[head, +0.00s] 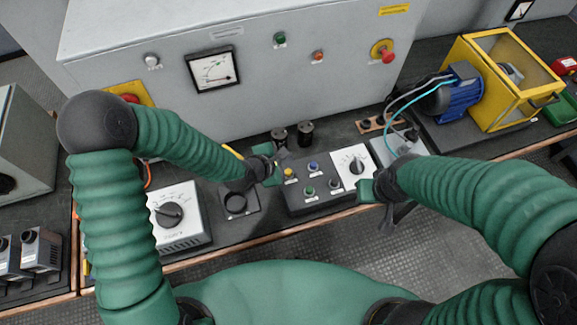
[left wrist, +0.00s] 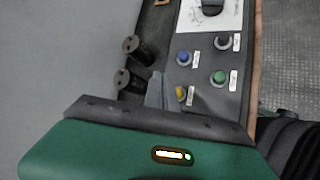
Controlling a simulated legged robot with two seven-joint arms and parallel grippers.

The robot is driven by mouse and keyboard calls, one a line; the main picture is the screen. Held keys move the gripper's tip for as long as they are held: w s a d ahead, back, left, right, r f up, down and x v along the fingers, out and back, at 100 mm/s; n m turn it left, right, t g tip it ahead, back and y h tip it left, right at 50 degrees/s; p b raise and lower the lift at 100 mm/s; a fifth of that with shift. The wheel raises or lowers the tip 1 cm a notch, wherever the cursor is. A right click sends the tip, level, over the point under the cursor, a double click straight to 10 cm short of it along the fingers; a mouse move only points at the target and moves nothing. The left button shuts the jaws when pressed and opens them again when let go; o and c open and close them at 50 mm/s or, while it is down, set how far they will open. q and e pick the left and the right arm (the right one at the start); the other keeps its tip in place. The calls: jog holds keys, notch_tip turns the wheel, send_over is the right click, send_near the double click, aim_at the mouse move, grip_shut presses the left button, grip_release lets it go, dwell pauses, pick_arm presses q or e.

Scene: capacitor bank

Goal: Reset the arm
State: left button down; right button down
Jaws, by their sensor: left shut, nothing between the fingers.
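My left arm (head: 188,140) reaches in from the left in the head view. Its gripper (head: 282,156) is shut and empty, with its tip just above the back left of a dark control box (head: 320,202), near the yellow button (head: 289,172). In the left wrist view the shut fingers (left wrist: 156,88) point at the box's edge beside the yellow button (left wrist: 181,94). Whether they touch it I cannot tell. My right arm (head: 470,195) comes in from the right.
The box carries a blue button (head: 313,166), a green button (head: 309,190) and a white dial panel (head: 353,166). Two black posts (head: 292,134) stand behind it. A grey cabinet (head: 250,75) closes the back. A blue motor (head: 458,92) and yellow frame (head: 462,50) stand right.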

dwell(0.3)
pick_arm(q)
jog(key=s+a+r+m+g+y, duration=0.2)
jog(key=s+a+r+m, duration=0.2)
jog(key=s+a+m, duration=0.4)
jog(key=s+a+r+m+g+y, duration=0.2)
jog(key=s+a+r+m+y, duration=0.1)
jog(key=s+a+m, duration=0.5)
jog(key=a+r+m, duration=0.1)
jog(key=a+m, duration=0.2)
jog(key=shift+r+m+g, duration=0.15)
jog(key=shift+m+g, duration=0.25)
dwell(0.3)
